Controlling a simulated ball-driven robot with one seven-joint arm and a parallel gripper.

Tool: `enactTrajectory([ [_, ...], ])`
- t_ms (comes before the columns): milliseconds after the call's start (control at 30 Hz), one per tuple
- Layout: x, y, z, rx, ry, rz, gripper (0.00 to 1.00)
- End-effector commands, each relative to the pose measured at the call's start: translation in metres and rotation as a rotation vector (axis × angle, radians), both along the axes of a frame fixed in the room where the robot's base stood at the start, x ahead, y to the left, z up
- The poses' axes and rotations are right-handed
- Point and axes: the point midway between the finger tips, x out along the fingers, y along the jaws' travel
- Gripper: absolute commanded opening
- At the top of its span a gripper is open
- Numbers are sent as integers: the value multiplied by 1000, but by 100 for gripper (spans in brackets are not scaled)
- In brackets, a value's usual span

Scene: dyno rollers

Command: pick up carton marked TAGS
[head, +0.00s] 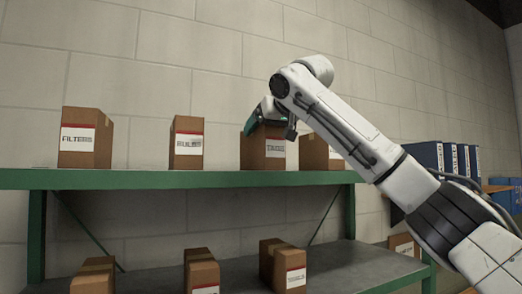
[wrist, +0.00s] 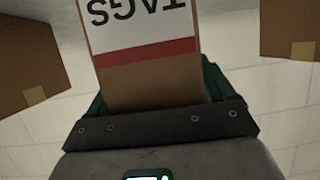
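The carton marked TAGS (head: 263,158) is a brown box with a white label and red stripe, upright on the upper green shelf. In the wrist view the TAGS carton (wrist: 148,75) fills the middle, its label upside down. My gripper (head: 264,118) is at the top of this carton, reaching in from the right. In the wrist view its teal fingers (wrist: 155,98) show on both sides of the carton, close against it. Whether they press on it I cannot tell. The finger tips are partly hidden.
On the upper shelf (head: 150,180), the FILTERS carton (head: 78,140) and BULBS carton (head: 188,142) stand to the left. Another carton (head: 314,152) stands close on the right, partly behind my arm. Several cartons stand on the lower shelf (head: 340,270). Blue binders (head: 430,155) are at right.

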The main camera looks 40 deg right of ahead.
Motion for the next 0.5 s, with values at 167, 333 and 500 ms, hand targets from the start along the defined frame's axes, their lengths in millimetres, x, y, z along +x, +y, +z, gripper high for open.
enactTrajectory([
  [167,0,0,0,0,0,0,65],
  [333,0,0,0,0,0,0,49],
  [500,0,0,0,0,0,0,33],
])
